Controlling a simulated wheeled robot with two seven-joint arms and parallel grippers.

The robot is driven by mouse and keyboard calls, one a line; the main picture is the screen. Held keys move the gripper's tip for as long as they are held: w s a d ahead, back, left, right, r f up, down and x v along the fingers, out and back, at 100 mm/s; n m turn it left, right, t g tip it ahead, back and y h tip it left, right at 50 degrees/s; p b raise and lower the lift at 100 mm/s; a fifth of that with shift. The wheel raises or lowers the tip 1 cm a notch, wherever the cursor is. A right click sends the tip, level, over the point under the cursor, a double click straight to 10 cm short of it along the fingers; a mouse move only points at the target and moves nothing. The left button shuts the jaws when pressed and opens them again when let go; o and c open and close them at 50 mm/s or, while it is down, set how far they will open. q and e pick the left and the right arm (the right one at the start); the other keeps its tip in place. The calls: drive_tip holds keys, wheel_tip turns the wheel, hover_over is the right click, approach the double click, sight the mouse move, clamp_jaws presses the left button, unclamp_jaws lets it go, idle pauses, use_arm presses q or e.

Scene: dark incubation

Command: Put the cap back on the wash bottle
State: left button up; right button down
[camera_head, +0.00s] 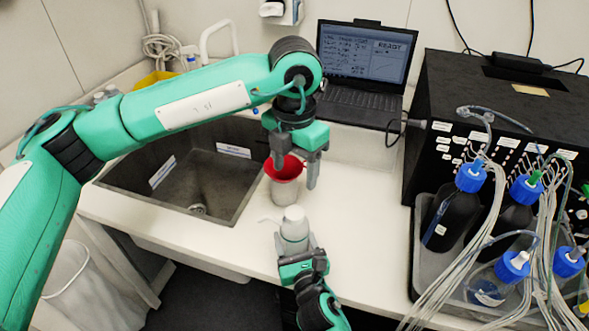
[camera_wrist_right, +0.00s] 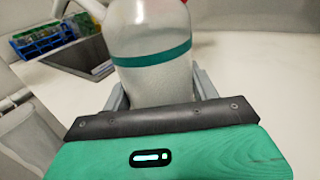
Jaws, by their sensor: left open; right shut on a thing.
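The wash bottle (camera_head: 294,232) is pale and stands upright near the counter's front, with a white top and a thin spout pointing left. My right gripper (camera_head: 302,262) is shut on its body. In the right wrist view the bottle (camera_wrist_right: 152,82) fills the space between the fingers and shows a teal band; its top is out of frame. I cannot tell whether the white top is a separate, seated cap. My left gripper (camera_head: 295,172) is open, pointing down behind the bottle, its fingers over a red funnel-like piece (camera_head: 287,170). I see nothing held in it.
The red piece sits on a pale container (camera_head: 285,191) behind the bottle. A dark sink (camera_head: 180,185) lies to the left. A laptop (camera_head: 362,70) stands at the back. A tray (camera_head: 425,265) of blue-capped bottles with tubing and a black box (camera_head: 500,110) fill the right.

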drive_tip(key=shift+c, duration=1.6)
unclamp_jaws()
use_arm(q)
wheel_tip(320, 180, down, 3)
drive_tip(key=b, duration=0.3)
drive_tip(key=shift+f, duration=0.2)
drive_tip(key=shift+f+b, duration=0.15)
drive_tip(key=shift+b, duration=0.2)
use_arm(e)
drive_tip(key=v, duration=1.3)
drive_tip(key=shift+s, duration=0.4)
